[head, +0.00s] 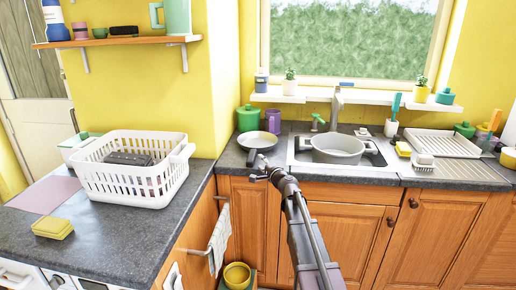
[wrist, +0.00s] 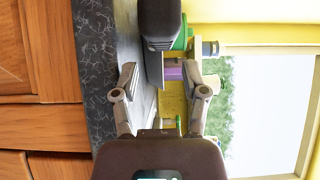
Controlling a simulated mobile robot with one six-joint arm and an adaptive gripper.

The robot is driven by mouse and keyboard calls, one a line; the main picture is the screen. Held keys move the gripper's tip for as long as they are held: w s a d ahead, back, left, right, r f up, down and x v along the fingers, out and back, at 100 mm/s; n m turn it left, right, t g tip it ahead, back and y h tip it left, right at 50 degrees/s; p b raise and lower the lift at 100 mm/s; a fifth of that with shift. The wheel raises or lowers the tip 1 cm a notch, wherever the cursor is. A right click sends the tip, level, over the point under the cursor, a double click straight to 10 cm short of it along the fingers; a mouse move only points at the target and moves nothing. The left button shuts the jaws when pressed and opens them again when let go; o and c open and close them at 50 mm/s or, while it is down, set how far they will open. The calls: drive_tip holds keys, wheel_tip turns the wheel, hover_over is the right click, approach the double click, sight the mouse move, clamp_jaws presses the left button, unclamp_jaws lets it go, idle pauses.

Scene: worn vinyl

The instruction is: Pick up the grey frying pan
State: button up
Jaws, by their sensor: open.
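The grey frying pan (head: 257,140) rests on the counter left of the sink in the head view, its dark handle pointing toward the front edge. In the wrist view the pan (wrist: 155,68) shows almost edge-on. Its thick dark handle (wrist: 161,22) appears large at the top of that view. My gripper (head: 258,170) is at the counter's front edge, close to the handle end. In the wrist view my gripper (wrist: 160,68) has its fingers wide apart, with nothing clearly held.
A grey pot (head: 338,149) sits in the sink (head: 300,158). A green canister (head: 248,118) and a purple mug (head: 273,121) stand behind the pan. A white basket (head: 135,182) is on the left counter. A drying rack (head: 440,142) is right of the sink.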

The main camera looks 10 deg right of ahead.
drive_tip(key=shift+w+a, duration=0.15)
drive_tip(key=shift+w, duration=0.3)
drive_tip(key=shift+x, duration=2.65)
drive_tip(key=shift+r, duration=0.1)
clamp_jaws()
